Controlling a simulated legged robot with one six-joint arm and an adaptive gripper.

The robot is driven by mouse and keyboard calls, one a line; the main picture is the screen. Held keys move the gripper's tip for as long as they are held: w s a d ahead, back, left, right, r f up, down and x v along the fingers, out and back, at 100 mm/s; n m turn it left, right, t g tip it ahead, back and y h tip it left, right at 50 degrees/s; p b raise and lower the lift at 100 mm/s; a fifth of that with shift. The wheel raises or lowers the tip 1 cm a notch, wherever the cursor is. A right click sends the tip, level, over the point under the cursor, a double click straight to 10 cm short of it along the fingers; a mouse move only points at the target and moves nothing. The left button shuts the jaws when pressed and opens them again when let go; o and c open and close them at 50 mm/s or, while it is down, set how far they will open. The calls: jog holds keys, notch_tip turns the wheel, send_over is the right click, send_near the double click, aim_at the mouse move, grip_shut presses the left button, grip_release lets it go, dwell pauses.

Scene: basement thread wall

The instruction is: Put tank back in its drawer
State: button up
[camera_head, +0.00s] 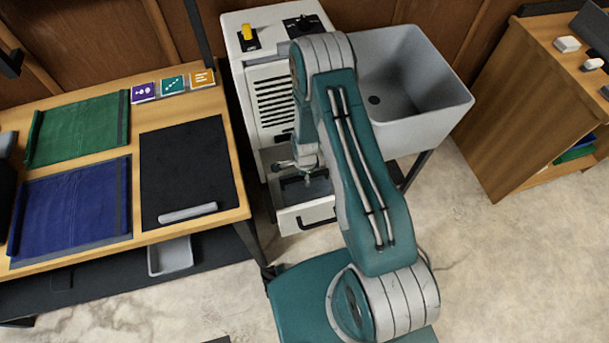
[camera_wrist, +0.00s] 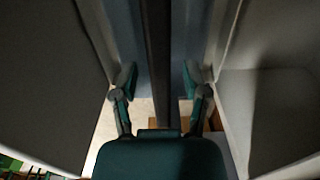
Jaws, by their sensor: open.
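The white machine (camera_head: 262,85) has a vented front, and its drawer (camera_head: 290,221) stands pulled out at the bottom with a dark handle on its front. A dark blue-grey hollow shows in the drawer; I cannot tell clearly whether this is the tank. My gripper (camera_head: 308,174) is low over the open drawer, partly hidden by my arm. In the wrist view my gripper (camera_wrist: 160,78) is open, its fingers on either side of a dark straight bar (camera_wrist: 157,40) with blue-grey surfaces beside it. I cannot tell whether the fingers touch it.
A grey sink (camera_head: 425,115) stands right of the machine. A wooden table (camera_head: 140,105) with green, blue and black mats is at left, with a pale bin (camera_head: 171,257) below it. A wooden cabinet (camera_head: 520,100) is at right. The floor (camera_head: 510,250) at lower right is clear.

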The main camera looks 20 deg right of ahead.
jog(key=s+r+n+t, duration=0.15)
jog(key=r+n, duration=0.25)
jog(key=r, duration=1.5)
jog(key=s+r+n+t, duration=0.15)
jog(key=r+n, duration=0.25)
jog(key=r, duration=1.4)
jog(key=s+r+n+t, duration=0.2)
jog(key=s+r+n, duration=0.8)
jog(key=s+r, duration=0.4)
jog(key=s, duration=0.4)
jog(key=shift+r+t, duration=0.15)
jog(key=shift+t, duration=0.15)
